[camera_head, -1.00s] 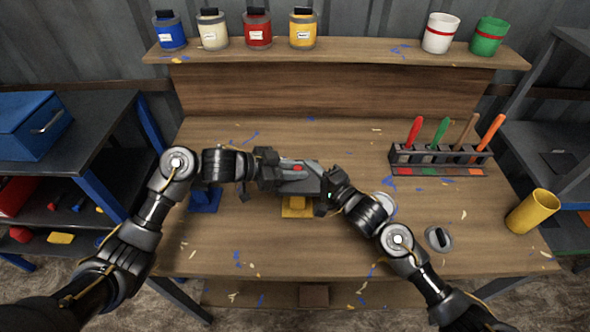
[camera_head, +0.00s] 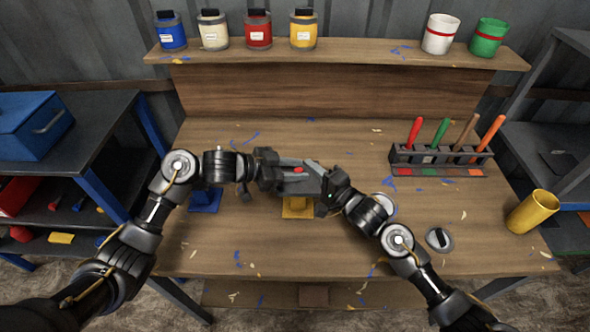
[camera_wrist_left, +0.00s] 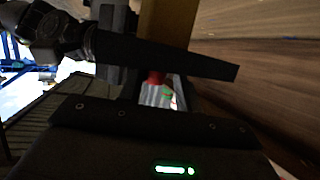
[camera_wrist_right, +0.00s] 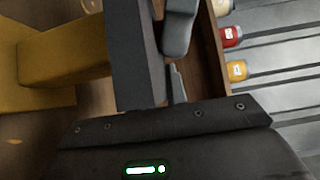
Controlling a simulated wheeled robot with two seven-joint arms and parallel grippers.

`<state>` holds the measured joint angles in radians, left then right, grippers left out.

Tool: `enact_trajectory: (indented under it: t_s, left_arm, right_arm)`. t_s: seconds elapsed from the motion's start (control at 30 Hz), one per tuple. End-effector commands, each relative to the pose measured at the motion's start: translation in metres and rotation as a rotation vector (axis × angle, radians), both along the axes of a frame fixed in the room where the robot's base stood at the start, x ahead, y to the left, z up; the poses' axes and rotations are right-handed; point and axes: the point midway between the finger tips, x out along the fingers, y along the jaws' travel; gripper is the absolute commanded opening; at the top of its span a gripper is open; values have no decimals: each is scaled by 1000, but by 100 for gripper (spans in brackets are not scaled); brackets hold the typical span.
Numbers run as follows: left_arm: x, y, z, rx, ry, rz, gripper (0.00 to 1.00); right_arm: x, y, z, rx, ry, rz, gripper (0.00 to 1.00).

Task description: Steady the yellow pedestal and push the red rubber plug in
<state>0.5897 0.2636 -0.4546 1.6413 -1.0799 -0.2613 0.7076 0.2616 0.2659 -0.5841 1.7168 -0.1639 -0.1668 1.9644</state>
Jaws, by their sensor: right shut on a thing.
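The yellow pedestal (camera_head: 298,208) stands on the table at the middle, its upper part hidden by my grippers in the head view. It also shows as a yellow post in the left wrist view (camera_wrist_left: 166,28) and at the left of the right wrist view (camera_wrist_right: 68,52). My right gripper (camera_head: 318,188) is shut on the pedestal from the right. The small red plug (camera_head: 297,170) shows between the grippers, and beside a dark finger in the left wrist view (camera_wrist_left: 155,77). My left gripper (camera_head: 283,168) is at the plug; its finger opening is hidden.
A blue piece (camera_head: 205,199) is left of the pedestal. A tool rack (camera_head: 440,158) stands at the right, with a grey round item (camera_head: 439,239) and a yellow cup (camera_head: 532,211) nearer the front. The table's front middle is clear except for small chips.

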Motion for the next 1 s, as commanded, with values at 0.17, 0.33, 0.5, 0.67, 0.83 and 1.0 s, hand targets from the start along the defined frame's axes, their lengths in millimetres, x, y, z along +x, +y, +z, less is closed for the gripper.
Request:
enact_trajectory:
  t_s: [0.17, 0.33, 0.5, 0.67, 0.83, 1.0]
  left_arm:
    - [-10, 0, -21, 33, 29, -16, 42]
    - [-9, 0, -15, 32, 27, -16, 42]
    - [-14, 20, 0, 32, 24, -12, 42]
    - [-24, 51, 18, 29, 19, -11, 42]
    - [-33, 81, 33, 25, 18, -11, 42]
    - [-39, 99, 43, 21, 18, -12, 42]
  right_arm:
    - [-1, 4, 2, 6, -8, 8, 0]
    - [-1, 4, 3, 7, -8, 8, 0]
    - [0, 4, 3, 8, -8, 6, 0]
    - [0, 2, 2, 6, -7, 3, 0]
    - [0, 2, 2, 5, -5, 2, 0]
    - [0, 2, 2, 4, -5, 2, 0]
